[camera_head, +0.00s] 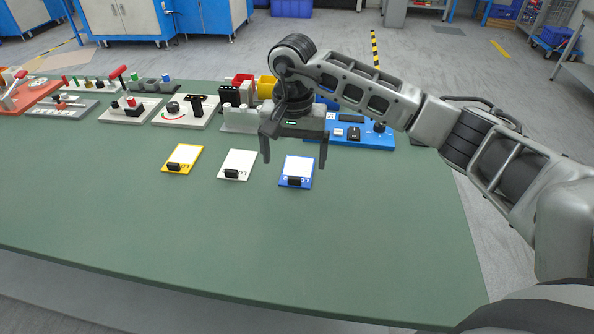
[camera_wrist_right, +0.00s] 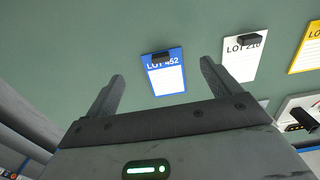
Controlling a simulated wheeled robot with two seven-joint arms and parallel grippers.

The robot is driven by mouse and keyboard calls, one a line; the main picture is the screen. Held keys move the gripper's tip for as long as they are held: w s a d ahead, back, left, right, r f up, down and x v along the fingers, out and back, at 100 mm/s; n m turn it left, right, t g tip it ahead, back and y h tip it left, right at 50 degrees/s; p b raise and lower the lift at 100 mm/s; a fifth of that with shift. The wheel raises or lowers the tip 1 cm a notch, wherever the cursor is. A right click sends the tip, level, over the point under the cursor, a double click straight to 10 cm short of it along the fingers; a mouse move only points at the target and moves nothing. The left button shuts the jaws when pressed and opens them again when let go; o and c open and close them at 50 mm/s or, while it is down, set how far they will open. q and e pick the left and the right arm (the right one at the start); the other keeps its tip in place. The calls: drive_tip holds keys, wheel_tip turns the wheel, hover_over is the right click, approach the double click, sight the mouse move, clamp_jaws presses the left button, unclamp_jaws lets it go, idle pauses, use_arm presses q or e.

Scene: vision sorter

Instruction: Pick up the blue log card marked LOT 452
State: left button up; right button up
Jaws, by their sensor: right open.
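The blue log card (camera_head: 297,168) lies flat on the green table, with a white panel and a black block at its near edge. In the right wrist view, the blue card (camera_wrist_right: 165,75) reads LOT 452 and shows between and beyond my fingertips. My right gripper (camera_head: 295,160) is open and empty, pointing down above and around the card in the head view. It also shows open in the right wrist view (camera_wrist_right: 162,75). It does not touch the card as far as I can see. My left gripper is not in view.
A white card (camera_head: 237,165), reading LOT 210, and a yellow card (camera_head: 182,158) lie to the left of the blue card. A blue panel with knobs (camera_head: 375,138) and several other devices line the table's far side. The near part of the green table (camera_head: 200,230) is clear.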

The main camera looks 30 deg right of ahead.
sight(294, 179)
drive_tip(key=shift+f+p, duration=0.45)
drive_tip(key=shift+f, duration=2.7)
drive_tip(key=c, duration=1.1)
